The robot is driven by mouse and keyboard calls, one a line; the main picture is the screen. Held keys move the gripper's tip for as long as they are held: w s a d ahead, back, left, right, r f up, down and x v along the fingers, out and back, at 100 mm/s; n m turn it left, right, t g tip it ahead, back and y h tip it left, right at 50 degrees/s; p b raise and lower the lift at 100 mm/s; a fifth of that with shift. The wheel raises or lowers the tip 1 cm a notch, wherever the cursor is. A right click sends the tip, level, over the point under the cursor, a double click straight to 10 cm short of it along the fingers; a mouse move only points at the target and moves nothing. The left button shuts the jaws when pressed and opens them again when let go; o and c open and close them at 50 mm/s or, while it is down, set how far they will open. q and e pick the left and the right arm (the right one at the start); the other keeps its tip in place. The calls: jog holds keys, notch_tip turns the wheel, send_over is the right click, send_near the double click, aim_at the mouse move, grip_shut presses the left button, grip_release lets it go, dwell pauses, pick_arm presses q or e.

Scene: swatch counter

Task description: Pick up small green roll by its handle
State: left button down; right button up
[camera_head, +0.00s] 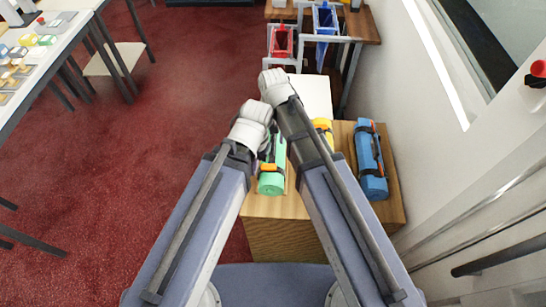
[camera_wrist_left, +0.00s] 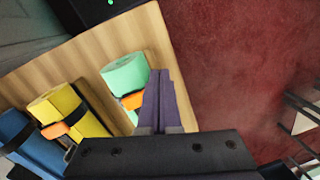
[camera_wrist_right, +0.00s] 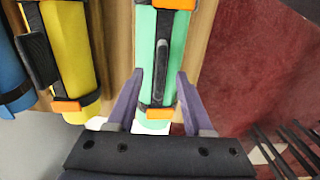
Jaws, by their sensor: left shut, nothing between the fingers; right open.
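The small green roll (camera_head: 271,182) lies on the wooden cabinet top, near its left edge, with orange and dark straps. In the right wrist view the roll (camera_wrist_right: 179,45) runs up the picture, with its dark handle (camera_wrist_right: 162,75) along the upper side. My right gripper (camera_wrist_right: 159,78) is open, one finger to each side of the roll's near part in that view, with nothing gripped. My left gripper (camera_wrist_left: 158,75) is shut and empty, and its fingers overlap the right side of the roll (camera_wrist_left: 124,73) in the left wrist view. In the head view my arms hide both fingertips.
A yellow roll (camera_wrist_right: 68,45) and a larger blue roll (camera_head: 370,160) lie beside it on the cabinet (camera_head: 275,240). A wall stands to the right. Red carpet is open to the left.

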notch_tip(320, 180, down, 2)
jog(key=shift+f+b, duration=0.15)
jog(key=shift+b, duration=0.45)
grip_shut()
jog(key=shift+s, duration=0.15)
dwell(0.8)
